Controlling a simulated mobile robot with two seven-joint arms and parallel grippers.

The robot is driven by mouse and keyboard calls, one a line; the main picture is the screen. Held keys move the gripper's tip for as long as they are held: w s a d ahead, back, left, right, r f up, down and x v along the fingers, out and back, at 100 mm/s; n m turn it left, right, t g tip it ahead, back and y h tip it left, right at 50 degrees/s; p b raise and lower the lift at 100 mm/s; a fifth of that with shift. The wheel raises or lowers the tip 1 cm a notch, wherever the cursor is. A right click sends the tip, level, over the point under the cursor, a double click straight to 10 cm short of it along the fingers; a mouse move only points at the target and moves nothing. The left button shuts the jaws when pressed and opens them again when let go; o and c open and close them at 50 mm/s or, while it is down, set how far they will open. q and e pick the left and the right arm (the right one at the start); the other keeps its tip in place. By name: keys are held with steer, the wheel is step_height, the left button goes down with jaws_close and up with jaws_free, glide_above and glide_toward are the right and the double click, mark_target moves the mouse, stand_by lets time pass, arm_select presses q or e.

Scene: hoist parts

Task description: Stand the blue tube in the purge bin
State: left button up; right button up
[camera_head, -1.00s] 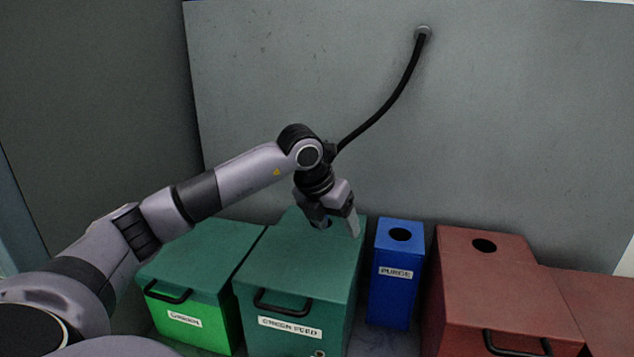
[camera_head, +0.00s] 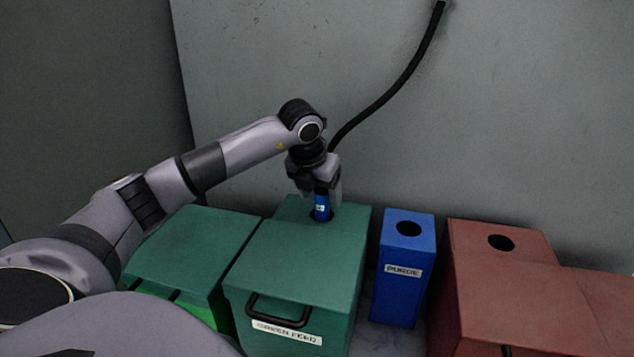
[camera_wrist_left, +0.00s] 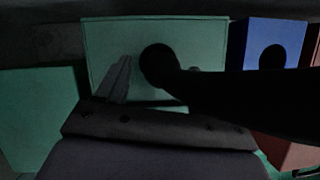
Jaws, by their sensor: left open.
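The blue tube (camera_head: 321,208) stands in the round hole in the lid of the green feed bin (camera_head: 300,250), with its upper part showing above the lid. My left gripper (camera_head: 322,198) is open over the tube, with its fingers on either side of the tube's top. The blue purge bin (camera_head: 402,290) stands to the right and has a round hole in its top. It also shows at the upper right of the left wrist view (camera_wrist_left: 262,32). In that view a finger shows, but I cannot make out the tube. My right gripper is not in view.
A lower green bin (camera_head: 195,245) stands on the left and red-brown bins (camera_head: 500,290) on the right. A black hose (camera_head: 390,95) runs from the grey back wall (camera_head: 530,110) down behind my left wrist. A narrow gap separates the purge bin from its neighbours.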

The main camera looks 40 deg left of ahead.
arm_select(q)
steer(key=shift+x, duration=1.65)
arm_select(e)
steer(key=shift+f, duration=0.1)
arm_select(q)
steer(key=shift+r, duration=0.1)
steer(key=c, duration=1.2)
step_height(320, 180, up, 4)
steer(key=p, duration=0.3)
steer(key=shift+r+p, duration=0.65)
steer(key=shift+r, duration=0.05)
step_height(320, 180, up, 5)
steer(key=p, duration=0.3)
steer(key=shift+p, duration=0.4)
steer(key=shift+r+p, duration=1.4)
steer(key=shift+r, duration=0.4)
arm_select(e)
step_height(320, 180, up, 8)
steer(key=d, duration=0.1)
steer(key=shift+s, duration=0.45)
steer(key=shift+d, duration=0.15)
